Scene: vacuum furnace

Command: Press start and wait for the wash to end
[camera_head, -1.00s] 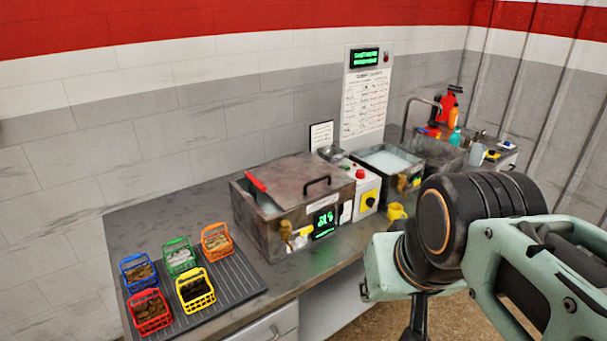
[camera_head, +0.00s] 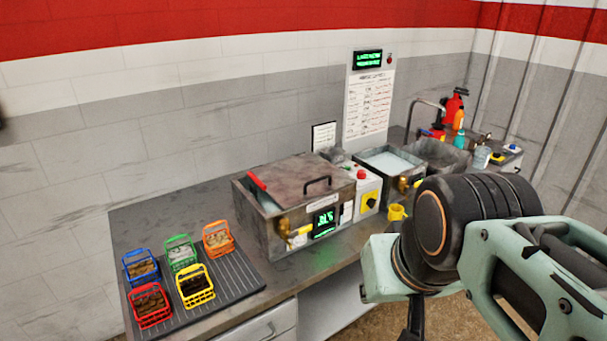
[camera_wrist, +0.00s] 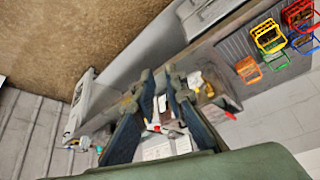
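A metal wash tank (camera_head: 268,224) with a brown-grey lid (camera_head: 300,178) stands on the counter in the head view. The lid covers most of it, with liquid showing at its left end. A green display (camera_head: 324,222) is lit on its front; I cannot read it surely. Beside it is a white control box (camera_head: 368,184) with a red button (camera_head: 361,174) and a yellow-and-black knob (camera_head: 370,201). A lit green screen (camera_head: 368,59) tops the wall panel; its text is too small. My gripper (camera_wrist: 159,88) is open and empty in the wrist view, its fingers apart.
Several coloured baskets with small parts sit on a ribbed mat (camera_head: 236,276) at the left. An open water tank (camera_head: 390,163), a sink (camera_head: 437,154) and bottles (camera_head: 460,117) stand to the right.

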